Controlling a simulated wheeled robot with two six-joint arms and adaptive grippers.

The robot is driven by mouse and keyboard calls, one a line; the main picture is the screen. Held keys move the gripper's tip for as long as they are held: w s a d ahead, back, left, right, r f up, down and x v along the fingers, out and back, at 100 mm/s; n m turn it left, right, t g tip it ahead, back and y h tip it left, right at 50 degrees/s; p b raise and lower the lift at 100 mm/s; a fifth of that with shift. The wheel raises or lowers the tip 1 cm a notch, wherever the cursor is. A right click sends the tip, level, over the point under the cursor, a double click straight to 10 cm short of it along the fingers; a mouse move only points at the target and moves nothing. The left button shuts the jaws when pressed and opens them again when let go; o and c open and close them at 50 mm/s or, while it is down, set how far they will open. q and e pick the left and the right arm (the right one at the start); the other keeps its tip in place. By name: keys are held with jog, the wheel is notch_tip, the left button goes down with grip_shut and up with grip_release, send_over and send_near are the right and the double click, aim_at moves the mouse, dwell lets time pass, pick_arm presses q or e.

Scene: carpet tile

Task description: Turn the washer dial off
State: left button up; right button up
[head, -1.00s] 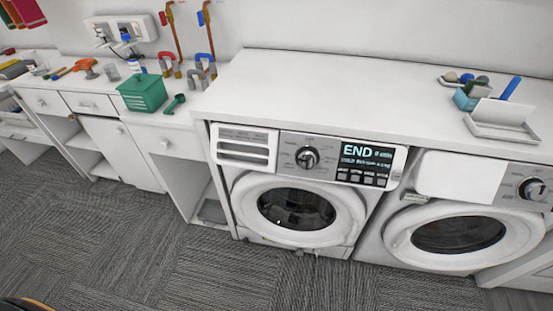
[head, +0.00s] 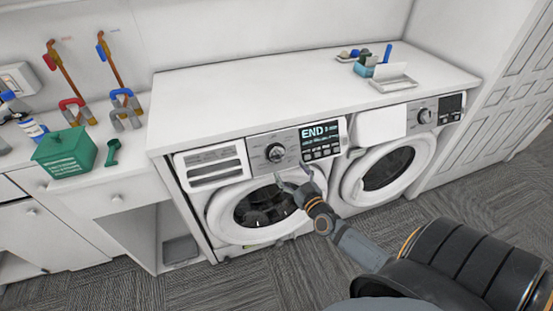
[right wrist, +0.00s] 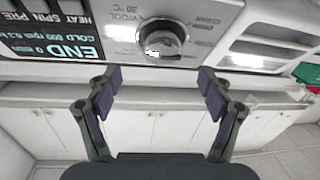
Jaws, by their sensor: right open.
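The washer (head: 213,213) on the left stands under the white counter, with its display (head: 319,138) lit and reading END. Its round silver and dark dial (head: 275,152) is on the panel left of the display. In the right wrist view the dial (right wrist: 161,39) shows upside down at the top, beyond the fingertips. My right gripper (head: 293,179) is open and empty, in front of the washer just below and right of the dial. In the right wrist view the gripper (right wrist: 158,84) has its fingers wide apart, with the dial beyond the gap. My left gripper is out of view.
A second machine (head: 388,168) with its own dial (head: 425,116) stands to the right. A green box (head: 66,153) and green scoop (head: 112,152) are on the left counter. A tray (head: 395,82) sits on the countertop (head: 285,90). The carpet (head: 250,285) in front is clear.

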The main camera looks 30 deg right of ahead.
aim_at(279, 157)
jog(key=w, duration=0.4)
jog(key=w+b, duration=0.1)
jog(key=w, duration=0.1)
jog(key=shift+w+d, duration=0.25)
jog(key=shift+w, duration=0.15)
jog(key=shift+w+d, duration=0.1)
jog(key=shift+w, duration=0.3)
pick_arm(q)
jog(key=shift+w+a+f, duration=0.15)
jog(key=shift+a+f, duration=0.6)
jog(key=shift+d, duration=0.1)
pick_arm(e)
jog(key=shift+c, duration=0.4)
